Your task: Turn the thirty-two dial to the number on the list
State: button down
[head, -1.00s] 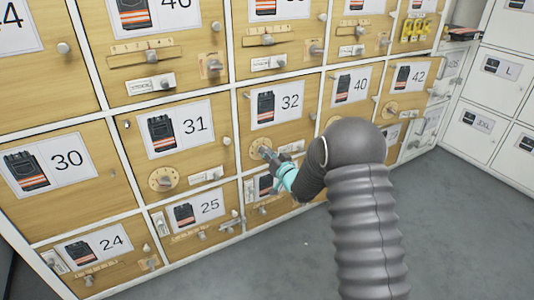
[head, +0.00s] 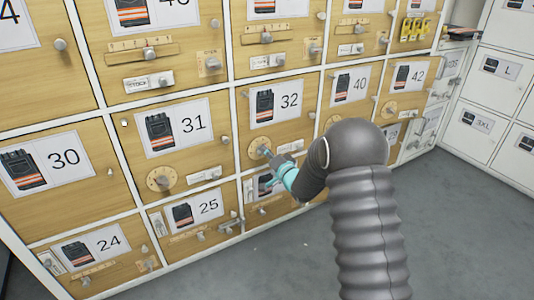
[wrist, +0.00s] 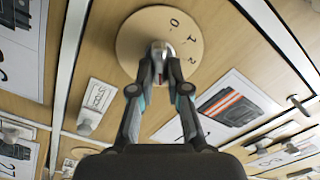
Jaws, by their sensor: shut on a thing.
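The thirty-two door (head: 299,125) is pale wood with a card showing a dark striped garment and "32". Its round dial (head: 254,149) sits low on the left of the door, partly hidden by my gripper (head: 266,154). In the wrist view the dial (wrist: 128,45) is a tan disc bearing the digits 0, 1 and 2; the rest of its scale is hidden or unreadable. My gripper (wrist: 160,62) is shut on the dial's grey central knob (wrist: 159,47). I cannot make out a list with a number in either view.
Door 31 (head: 215,150) to the left has a similar dial (head: 161,179). Door 40 (head: 369,90) is on the right. Knobs, latches and sliders stick out from neighbouring doors. Grey floor (head: 270,265) is clear in front.

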jog(key=shift+w+d+m, duration=0.1)
jog(key=shift+d+m, duration=0.05)
jog(key=shift+m, duration=0.35)
jog(key=c, duration=1.1)
grip_release()
jog(key=shift+d, duration=0.1)
jog(key=shift+c, duration=0.2)
jog(key=shift+a, duration=0.2)
jog(key=v, duration=1.2)
